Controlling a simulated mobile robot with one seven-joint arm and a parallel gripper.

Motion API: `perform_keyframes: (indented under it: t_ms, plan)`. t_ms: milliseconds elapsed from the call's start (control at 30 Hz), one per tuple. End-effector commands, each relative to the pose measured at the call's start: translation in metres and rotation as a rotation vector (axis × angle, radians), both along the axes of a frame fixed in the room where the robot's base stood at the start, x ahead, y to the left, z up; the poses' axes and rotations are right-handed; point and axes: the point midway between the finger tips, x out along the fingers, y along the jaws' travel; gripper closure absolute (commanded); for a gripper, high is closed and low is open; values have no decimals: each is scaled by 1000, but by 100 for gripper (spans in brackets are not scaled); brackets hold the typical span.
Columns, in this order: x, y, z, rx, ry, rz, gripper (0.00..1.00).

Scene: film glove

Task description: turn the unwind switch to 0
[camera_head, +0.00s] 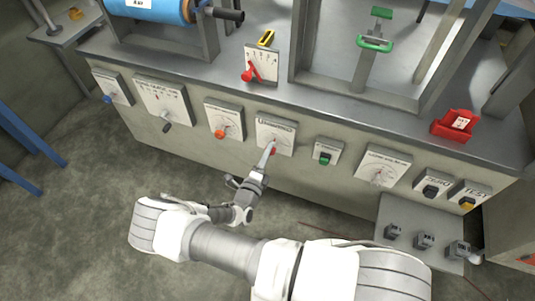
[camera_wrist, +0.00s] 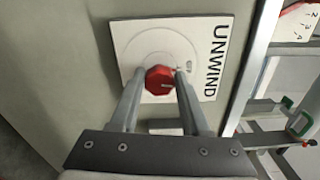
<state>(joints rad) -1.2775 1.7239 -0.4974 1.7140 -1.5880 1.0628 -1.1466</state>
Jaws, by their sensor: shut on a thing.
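The unwind switch is a red faceted knob (camera_wrist: 159,79) on a white plate (camera_wrist: 205,38) marked UNWIND, seen in the wrist view. My gripper (camera_wrist: 156,82) has one finger on each side of the knob and is shut on it. A small pale mark shows on the knob's right side. The scale numbers around the knob are too small to read. In the head view the unwind plate (camera_head: 276,128) is near the middle of the machine's front, and my gripper (camera_head: 270,150) reaches up to its red knob, which it partly hides.
To the left is a plate with an orange-red knob (camera_head: 219,134). To the right are a green switch (camera_head: 325,158) and a dial plate (camera_head: 383,166). The floor (camera_head: 80,220) in front is mostly clear.

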Motion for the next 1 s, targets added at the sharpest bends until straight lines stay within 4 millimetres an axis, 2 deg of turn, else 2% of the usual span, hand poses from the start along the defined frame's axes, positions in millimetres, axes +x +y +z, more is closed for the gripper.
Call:
perform_keyframes:
  t_ms: [333, 867, 900, 1000]
  plan:
    - [-1, 0, -1, -125, 46, 1, 100]
    - [-1, 0, -1, -145, 54, 1, 100]
    - [-1, 0, -1, -145, 54, 1, 48]
    - [-1, 0, -1, -144, 53, 1, 30]
